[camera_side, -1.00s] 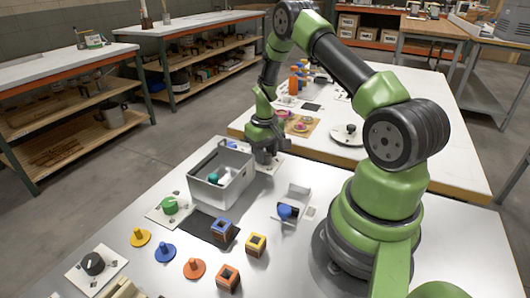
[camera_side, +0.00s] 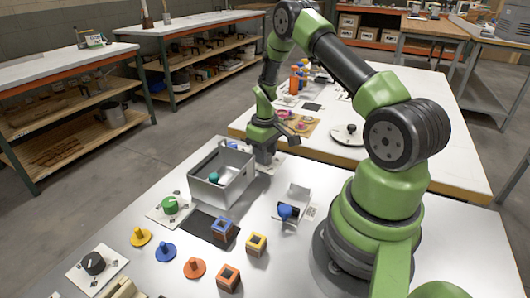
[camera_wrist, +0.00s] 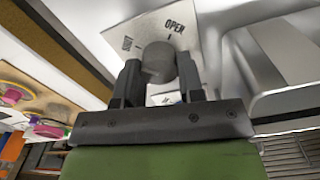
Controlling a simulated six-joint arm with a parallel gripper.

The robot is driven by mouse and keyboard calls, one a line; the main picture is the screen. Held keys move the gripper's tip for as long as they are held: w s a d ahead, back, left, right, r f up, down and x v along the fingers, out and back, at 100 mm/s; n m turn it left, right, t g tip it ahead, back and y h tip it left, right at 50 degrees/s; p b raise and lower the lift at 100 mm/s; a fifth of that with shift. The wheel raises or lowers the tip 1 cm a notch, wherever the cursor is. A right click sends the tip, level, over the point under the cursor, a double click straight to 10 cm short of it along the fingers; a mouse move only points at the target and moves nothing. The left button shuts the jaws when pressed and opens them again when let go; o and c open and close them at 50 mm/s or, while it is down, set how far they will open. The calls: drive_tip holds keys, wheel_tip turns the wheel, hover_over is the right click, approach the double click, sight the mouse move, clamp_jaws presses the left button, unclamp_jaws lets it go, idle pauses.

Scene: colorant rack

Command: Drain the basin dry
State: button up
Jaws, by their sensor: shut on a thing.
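The basin (camera_side: 207,194) is an open grey box on the near table in the side view. A teal ball (camera_side: 214,177) shows inside it; I cannot tell whether there is liquid. My gripper (camera_side: 263,158) points down just behind the basin's far right corner. In the wrist view my gripper (camera_wrist: 159,72) is shut on a round grey knob (camera_wrist: 158,60), one finger on each side. The knob stands over a white plate (camera_wrist: 190,22) marked OPEN and, partly hidden, apparently SHUT. The knob's pointer direction is unclear. The basin's metal side (camera_wrist: 258,65) is to the right.
A green dial (camera_side: 169,204) stands left of the basin. A small white box (camera_side: 299,193) with a blue ball (camera_side: 285,212) is to the right.

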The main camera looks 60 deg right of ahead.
drive_tip(key=o, duration=0.9)
wheel_tip(320, 180, up, 10)
drive_tip(key=s+a+r+m+t, duration=0.1)
drive_tip(key=s+a+r+t, duration=0.15)
drive_tip(key=a+r, duration=1.1)
drive_tip(key=s+a+r+t, duration=0.1)
drive_tip(key=s+a+r, duration=0.1)
drive_tip(key=s+a, duration=0.1)
drive_tip(key=s+a+r+t+y, duration=0.1)
drive_tip(key=s+a+r+t, duration=0.1)
drive_tip(key=s, duration=0.3)
drive_tip(key=s+a+r+m+t+y, duration=0.1)
drive_tip(key=s+a+r, duration=0.1)
drive_tip(key=s+a, duration=0.2)
drive_tip(key=shift+a+r+t, duration=0.2)
drive_tip(key=shift+r+t, duration=0.1)
drive_tip(key=shift+t, duration=0.05)
